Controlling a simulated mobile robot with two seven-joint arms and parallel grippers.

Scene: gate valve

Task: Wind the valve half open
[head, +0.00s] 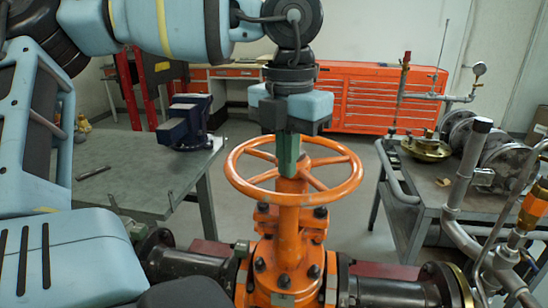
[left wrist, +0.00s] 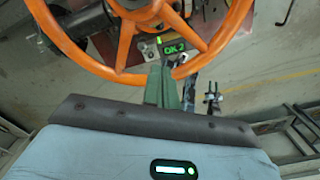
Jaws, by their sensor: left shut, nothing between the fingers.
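The orange handwheel (head: 348,183) lies flat on top of the orange gate valve (head: 290,245), with spokes running to its hub. My left gripper (head: 288,170) comes down from above, its green fingers shut and empty. In the head view the fingers overlap the far rim and the hub area. In the left wrist view the shut fingertips (left wrist: 163,75) overlap the lower stretch of the handwheel (left wrist: 122,72). I cannot tell whether they touch it. A small panel with green lit characters (left wrist: 174,48) shows between the spokes. My right gripper is in neither view.
Dark pipes (head: 195,263) run from both sides of the valve. A grey bench with a blue vise (head: 190,122) stands left. A cart (head: 425,200) with pipework and a gauge (head: 479,68) stands right. An orange tool cabinet (head: 375,95) is behind, with open floor before it.

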